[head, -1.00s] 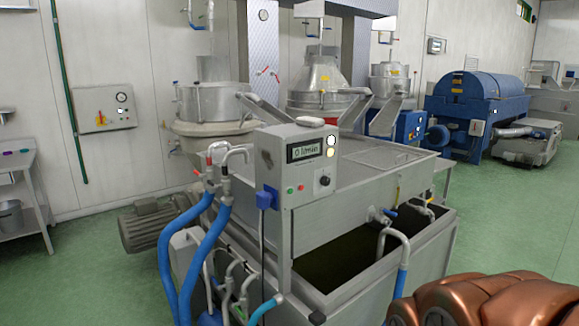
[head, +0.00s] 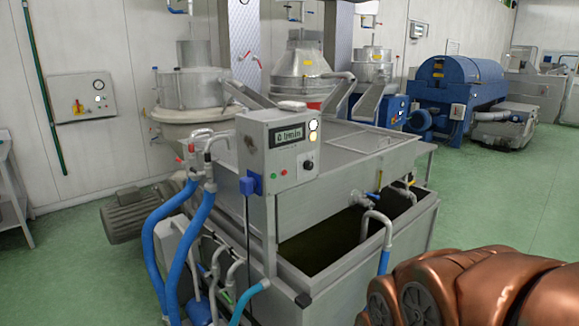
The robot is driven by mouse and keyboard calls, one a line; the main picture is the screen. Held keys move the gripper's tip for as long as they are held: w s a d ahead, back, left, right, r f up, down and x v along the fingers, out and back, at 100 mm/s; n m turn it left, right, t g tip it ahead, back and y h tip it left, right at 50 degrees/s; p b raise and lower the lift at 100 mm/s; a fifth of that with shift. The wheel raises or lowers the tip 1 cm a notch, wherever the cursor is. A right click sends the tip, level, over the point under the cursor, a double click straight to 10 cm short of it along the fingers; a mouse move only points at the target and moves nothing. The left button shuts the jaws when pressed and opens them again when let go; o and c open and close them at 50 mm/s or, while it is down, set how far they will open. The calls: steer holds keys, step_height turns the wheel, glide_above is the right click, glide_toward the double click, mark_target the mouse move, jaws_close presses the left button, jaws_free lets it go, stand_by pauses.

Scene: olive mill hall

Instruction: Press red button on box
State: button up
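A grey control box (head: 257,160) stands at the near corner of the metal machine, about mid-picture in the head view. On its front are a dark display (head: 287,136), two round pale lamps or buttons at the right, and a black knob (head: 308,165). A small red button (head: 285,172) sits low on the front, beside a small greenish one (head: 274,175). Nothing touches the box front. My copper-coloured arm shows at the lower right, apart from the box. My gripper is out of view.
Blue hoses (head: 172,232) hang in front of the machine's left side, near a grey motor (head: 135,213). An open tank (head: 325,240) lies below and right of the box. Another panel (head: 83,98) is on the left wall. Green floor is clear at left and right.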

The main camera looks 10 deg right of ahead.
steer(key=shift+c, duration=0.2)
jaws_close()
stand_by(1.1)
